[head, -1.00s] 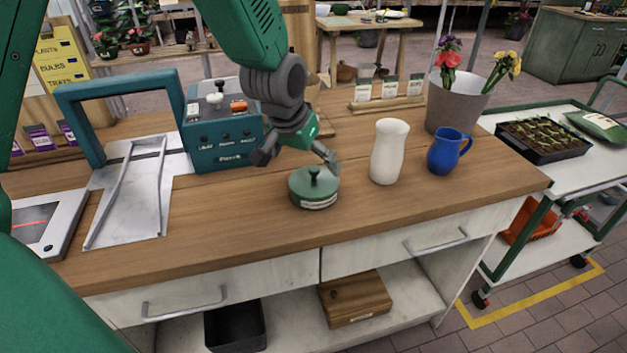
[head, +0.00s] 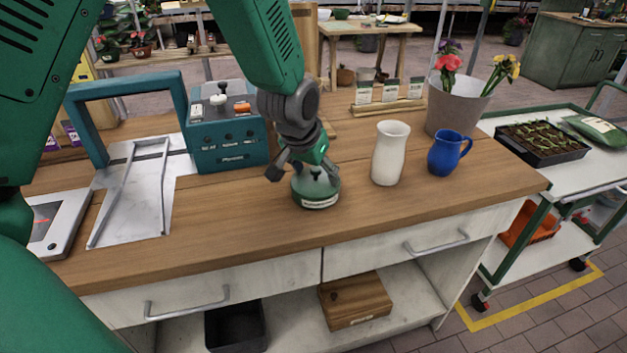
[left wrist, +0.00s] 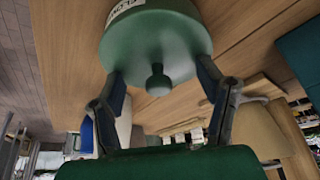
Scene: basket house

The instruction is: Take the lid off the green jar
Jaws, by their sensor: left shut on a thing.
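The green jar (head: 317,199) stands upright on the wooden workbench, with a white label on its side. It also shows in the left wrist view (left wrist: 152,22). Its green lid (left wrist: 155,55) has a small round knob and sits on the jar; no gap shows between them. My left gripper (head: 304,174) is over the jar from above. In the left wrist view its two fingers (left wrist: 160,75) press on opposite sides of the lid, with the knob between them. The gripper partly hides the lid in the head view. My right gripper is not in view.
A white vase (head: 389,154) and a blue pitcher (head: 446,153) stand right of the jar, near a grey flower pot (head: 452,108). A teal control box (head: 228,135) and a metal plate (head: 132,205) are to the left. The bench's front strip is clear.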

